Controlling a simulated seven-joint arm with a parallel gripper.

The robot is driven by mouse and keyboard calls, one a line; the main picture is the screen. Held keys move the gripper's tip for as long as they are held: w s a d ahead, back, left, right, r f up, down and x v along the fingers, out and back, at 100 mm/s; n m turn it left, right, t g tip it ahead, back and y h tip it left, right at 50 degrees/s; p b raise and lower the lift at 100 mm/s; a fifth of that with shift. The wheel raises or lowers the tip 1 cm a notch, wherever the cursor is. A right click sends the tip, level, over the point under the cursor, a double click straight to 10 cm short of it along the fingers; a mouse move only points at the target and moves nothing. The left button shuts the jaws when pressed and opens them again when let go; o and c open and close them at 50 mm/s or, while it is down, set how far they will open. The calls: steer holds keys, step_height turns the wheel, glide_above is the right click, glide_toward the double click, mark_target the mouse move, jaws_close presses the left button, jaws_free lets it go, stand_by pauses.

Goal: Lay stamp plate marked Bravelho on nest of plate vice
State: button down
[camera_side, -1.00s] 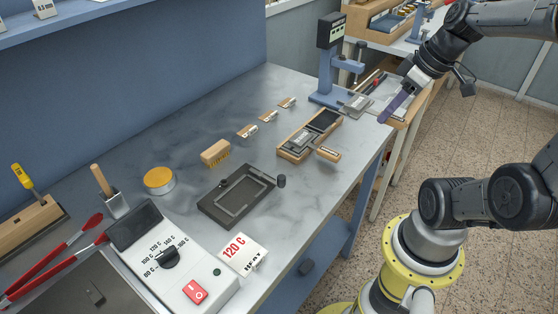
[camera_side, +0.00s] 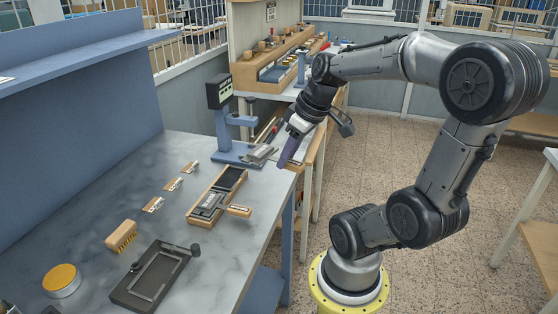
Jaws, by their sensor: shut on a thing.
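The plate vice (camera_side: 128,291) is a dark metal frame with a round knob, lying on the bench at the lower left. Its recessed nest (camera_side: 150,279) looks empty. My gripper (camera_side: 284,160) has purple fingers pointing down at the bench's far right corner, just right of the press base. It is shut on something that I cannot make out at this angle. A two-part wooden box (camera_side: 193,217) holds grey metal pieces in its near part; the far part is dark. I cannot read the name Bravelho anywhere, so I cannot tell where that stamp plate is.
A blue press (camera_side: 222,118) stands at the bench's far end, with flat grey metal (camera_side: 260,153) at its base. A brush (camera_side: 121,236), a yellow-lidded tin (camera_side: 61,279) and several small labelled pieces (camera_side: 153,205) lie left of the box. Bare marble lies between them.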

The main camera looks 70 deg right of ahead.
mark_target(257, 155)
steer(key=w+m, duration=0.2)
steer(key=w+f+m+h, duration=0.1)
steer(key=w+m, duration=0.1)
steer(key=w+m+g+h, duration=0.1)
steer(key=w, duration=0.2)
steer(key=shift+w+a+f+m, duration=0.1)
steer(key=shift+a+f+m, duration=0.15)
steer(key=shift+m, duration=0.15)
steer(key=w+a+f+n+y, duration=0.15)
steer(key=w+a+n, duration=0.4)
steer(key=a, duration=1.05)
steer(key=a+f+n+t+y, duration=0.1)
steer(key=a+f+n, duration=0.1)
steer(key=a, duration=0.9)
steer(key=shift+s+a+f+n+y, duration=0.25)
steer(key=shift+s+a+n+y, duration=0.1)
steer(key=shift+s+n, duration=0.15)
steer(key=shift+f, duration=3.5)
